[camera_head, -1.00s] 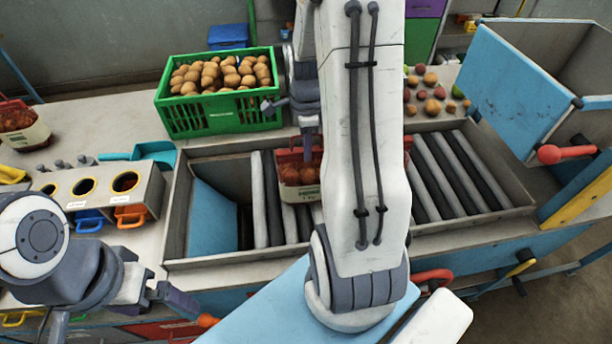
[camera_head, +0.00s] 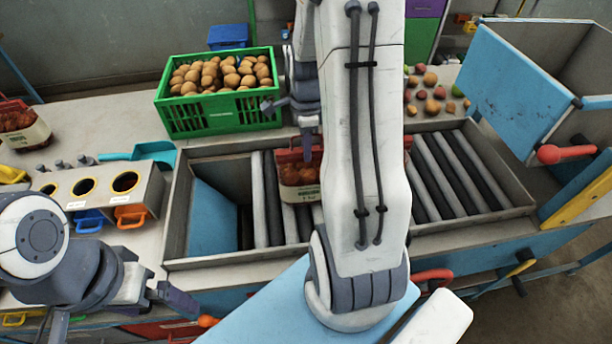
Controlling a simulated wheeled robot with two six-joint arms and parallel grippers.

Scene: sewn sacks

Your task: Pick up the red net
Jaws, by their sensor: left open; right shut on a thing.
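A red net (camera_head: 301,174) of brownish round produce with a pale label band is at the roller conveyor, beside the left rollers. My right gripper (camera_head: 307,140) points down from above and is shut on the top of this net. My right arm hides part of the grip and the net's right side. I cannot tell whether the net touches the rollers. A second, similar red net (camera_head: 22,128) stands on the counter at the far left. My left gripper (camera_head: 180,300) is open and empty at the lower left, in front of the counter, apart from both nets.
A green crate (camera_head: 220,118) of potatoes stands behind the conveyor (camera_head: 470,180). A holder with round holes (camera_head: 100,190) and a teal scoop (camera_head: 150,152) are at left. A blue-sided bin (camera_head: 515,90) stands at right. Loose fruit lies at the back right.

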